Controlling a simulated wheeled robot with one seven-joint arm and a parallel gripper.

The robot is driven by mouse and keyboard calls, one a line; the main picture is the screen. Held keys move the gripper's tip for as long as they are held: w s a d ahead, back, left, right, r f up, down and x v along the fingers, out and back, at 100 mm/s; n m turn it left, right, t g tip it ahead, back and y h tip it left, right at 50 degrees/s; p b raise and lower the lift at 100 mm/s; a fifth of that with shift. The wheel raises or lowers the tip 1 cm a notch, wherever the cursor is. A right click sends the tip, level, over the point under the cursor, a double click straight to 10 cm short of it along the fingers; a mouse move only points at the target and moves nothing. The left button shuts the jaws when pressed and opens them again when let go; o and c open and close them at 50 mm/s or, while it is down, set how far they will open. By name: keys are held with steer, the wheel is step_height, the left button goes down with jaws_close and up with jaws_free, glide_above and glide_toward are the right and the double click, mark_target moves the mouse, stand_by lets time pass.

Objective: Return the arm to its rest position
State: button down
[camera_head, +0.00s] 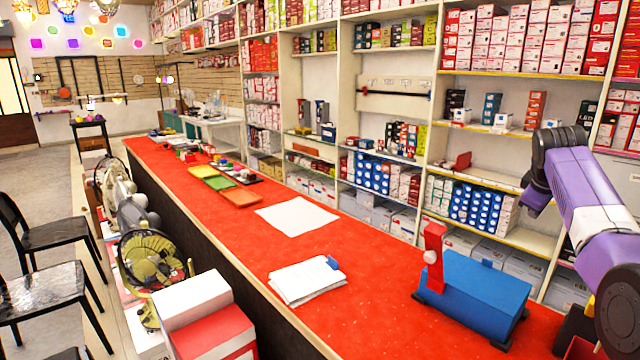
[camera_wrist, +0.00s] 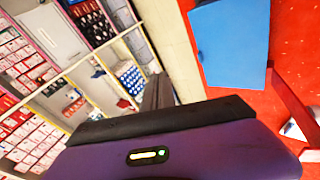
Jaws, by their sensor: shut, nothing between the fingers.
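My purple and black arm (camera_head: 590,200) is raised and bent at the right edge of the head view, above the right end of the red counter. In the wrist view my gripper (camera_wrist: 158,92) shows as narrow dark fingers beyond the purple wrist housing. The fingers are shut and empty. They point toward the shelves and touch nothing that I can see. In the head view I cannot clearly make out the fingers.
A blue machine (camera_head: 475,295) with a red upright part stands on the red counter (camera_head: 390,290) below and left of my arm. A paper stack (camera_head: 305,282) and white sheet (camera_head: 297,216) lie further left. Shelves of boxes (camera_head: 470,195) line the wall behind.

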steer(key=w+a+r+m+t, duration=0.2)
steer(key=w+t, duration=0.3)
steer(key=s+a+f+m+t, duration=0.2)
steer(key=a+f+t, duration=0.1)
steer(key=a+f, duration=0.4)
steer(key=s+a+f+m+t+y, duration=0.1)
steer(key=s+a+f+t, duration=0.1)
steer(key=s+a+f, duration=0.6)
steer(key=s+a+f+t, duration=0.1)
steer(key=s+a+f, duration=0.35)
steer(key=s, duration=0.45)
steer(key=s+a+f+y, duration=0.1)
steer(key=s+a, duration=0.3)
steer(key=s, duration=1.2)
steer(key=s+a+f+g+y, duration=0.1)
steer(key=s+a, duration=0.4)
steer(key=s, duration=1.1)
steer(key=s+a+f+g+y, duration=0.1)
steer(key=s+a, duration=0.4)
steer(key=s, duration=1.1)
steer(key=shift+s+a+m+y, duration=0.25)
steer(key=shift+s+m+y, duration=0.15)
steer(key=shift+y, duration=0.3)
